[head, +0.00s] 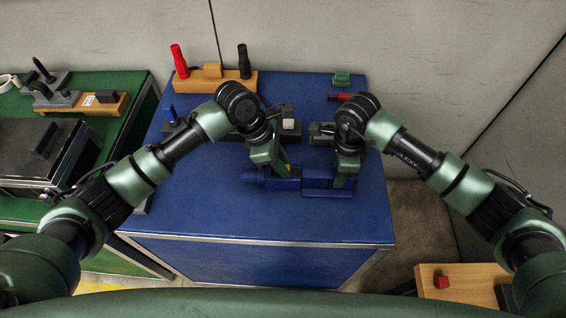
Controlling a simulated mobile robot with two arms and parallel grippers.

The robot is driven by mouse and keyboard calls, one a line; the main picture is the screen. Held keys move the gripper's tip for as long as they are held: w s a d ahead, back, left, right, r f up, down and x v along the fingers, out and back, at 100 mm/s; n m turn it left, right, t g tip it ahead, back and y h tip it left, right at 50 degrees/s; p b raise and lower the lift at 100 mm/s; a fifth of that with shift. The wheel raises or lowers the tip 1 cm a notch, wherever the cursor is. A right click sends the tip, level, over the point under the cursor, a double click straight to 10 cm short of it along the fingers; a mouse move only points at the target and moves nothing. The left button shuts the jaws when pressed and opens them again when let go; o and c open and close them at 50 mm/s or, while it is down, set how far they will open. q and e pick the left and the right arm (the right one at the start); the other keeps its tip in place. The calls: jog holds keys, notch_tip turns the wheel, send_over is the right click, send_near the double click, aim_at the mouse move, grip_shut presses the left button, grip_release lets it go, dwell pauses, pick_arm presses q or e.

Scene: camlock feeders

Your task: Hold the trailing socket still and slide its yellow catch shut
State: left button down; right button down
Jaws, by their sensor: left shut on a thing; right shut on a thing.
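The trailing socket (268,182) is a blue body lying on the blue table top, and it meets a blue block (322,181) on its right. The yellow catch (284,168) shows as a small yellow patch just above the socket, partly hidden by my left gripper. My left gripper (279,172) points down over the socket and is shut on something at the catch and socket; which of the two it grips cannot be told. My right gripper (343,182) is shut at the right end of the blue block, its fingertips partly hidden.
A wooden rack (215,82) with a red handle (179,61) and a black handle (244,61) stands at the back. A green block (342,79) lies at the back right. The front of the blue table (230,215) is clear. A green bench (120,110) stands left.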

pick_arm(q)
jog(key=shift+d, duration=0.1)
dwell(0.8)
jog(key=shift+d+r, duration=0.1)
jog(key=shift+d, duration=1.1)
jog(key=c, duration=1.2)
grip_release()
jog(key=shift+c, duration=0.2)
jog(key=shift+a, duration=0.1)
jog(key=v, duration=1.2)
